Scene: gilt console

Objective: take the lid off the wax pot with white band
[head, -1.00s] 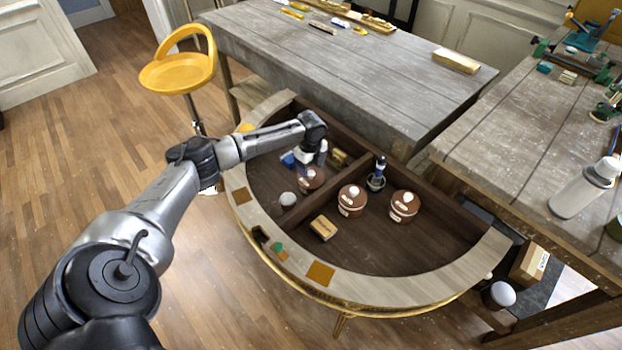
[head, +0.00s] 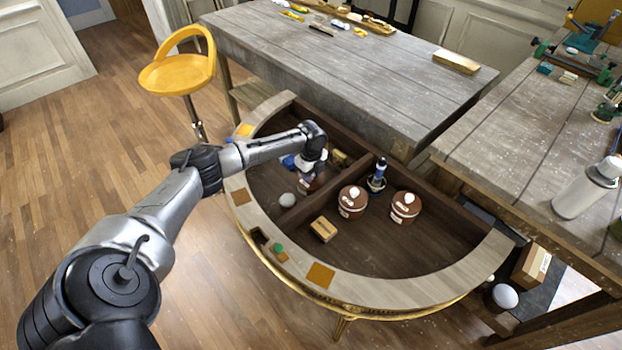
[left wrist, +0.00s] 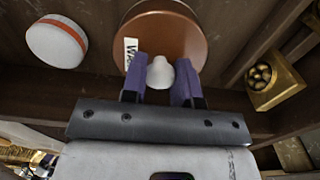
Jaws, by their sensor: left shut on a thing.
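A brown wax pot (left wrist: 168,40) with a pale knob and a partly visible label lies under my left gripper in the left wrist view. The fingers of my left gripper (left wrist: 166,82) are shut on the knob (left wrist: 160,73). In the head view my left gripper mostly hides this pot. Two more brown pots with white knobs and labels stand in the right compartment, one nearer the middle (head: 352,202) and one to its right (head: 405,207). I cannot make out a white band on the held pot. My right gripper is not in view.
The pots stand in a half-round console (head: 400,285) with dark dividers. A round white-topped container (left wrist: 57,42) and a gold box (left wrist: 275,80) are near the gripper. A blue-and-black item (head: 378,175) and a small wooden block (head: 323,229) are in the right compartment.

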